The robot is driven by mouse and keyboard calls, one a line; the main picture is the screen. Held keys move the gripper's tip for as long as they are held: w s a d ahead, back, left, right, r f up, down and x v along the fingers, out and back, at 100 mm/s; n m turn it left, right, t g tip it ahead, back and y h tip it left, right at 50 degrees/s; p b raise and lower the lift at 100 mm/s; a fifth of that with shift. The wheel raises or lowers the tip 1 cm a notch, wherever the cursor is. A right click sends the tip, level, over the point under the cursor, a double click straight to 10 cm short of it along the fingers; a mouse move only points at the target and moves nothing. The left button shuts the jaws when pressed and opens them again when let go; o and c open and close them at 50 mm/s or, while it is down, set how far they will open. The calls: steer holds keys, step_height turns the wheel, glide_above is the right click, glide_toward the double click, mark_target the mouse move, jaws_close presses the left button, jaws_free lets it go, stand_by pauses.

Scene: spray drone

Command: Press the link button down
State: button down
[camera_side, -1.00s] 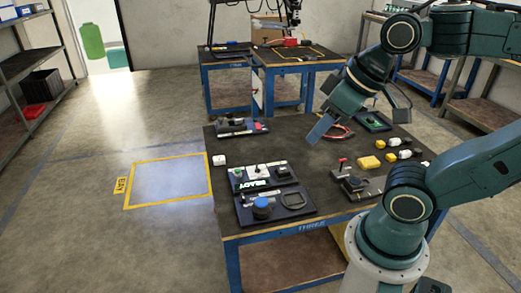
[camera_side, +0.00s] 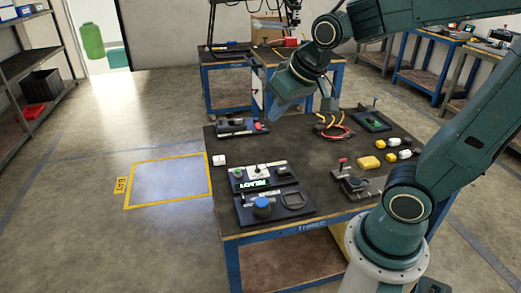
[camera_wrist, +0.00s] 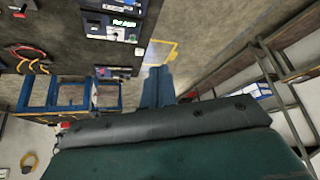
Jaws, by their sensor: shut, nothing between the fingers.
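A black panel (camera_side: 282,177) with a lit READY display (camera_side: 262,184) lies on the dark-topped table. A small green round button (camera_side: 237,173) sits at its left, beside a white control block (camera_side: 259,171). I cannot tell for certain which control is the link button. In the wrist view the lit panel (camera_wrist: 122,33) shows at the top, above and left of the fingers. My gripper (camera_side: 272,113) is above the table's far side, behind the panel and well apart from it. Its blue fingers are together and empty in the wrist view (camera_wrist: 158,72).
In front of the panel is a black tray (camera_side: 290,212) with a blue knob (camera_side: 262,206). A device (camera_side: 237,127) stands at the table's back left. A red cable loop (camera_side: 333,131), a yellow block (camera_side: 370,162) and a red-topped lever (camera_side: 342,162) occupy the right. The left-centre tabletop is clear.

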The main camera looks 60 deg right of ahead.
steer(key=w+d+f+m+h, duration=0.25)
steer(key=w+d+f, duration=0.35)
steer(key=w+f, duration=0.4)
steer(key=w+d+f+m+h, duration=0.2)
steer(key=w+d+f+m, duration=0.1)
steer(key=w+d+f, duration=0.75)
steer(key=w+f, duration=0.1)
steer(key=f, duration=0.8)
steer(key=shift+w+f+t+h, duration=0.3)
steer(key=shift+w+f+h, duration=0.05)
steer(key=shift+w+f, duration=0.05)
steer(key=shift+d+m, duration=0.15)
steer(key=shift+m, duration=0.1)
glide_above(238, 171)
steer(key=f, duration=0.7)
steer(key=shift+s+a+f, duration=0.1)
steer(key=shift+s+a, duration=0.2)
steer(key=shift+a, duration=0.05)
step_height(238, 171, down, 2)
steer(key=shift+f, duration=0.9)
steer(key=shift+f, duration=0.1)
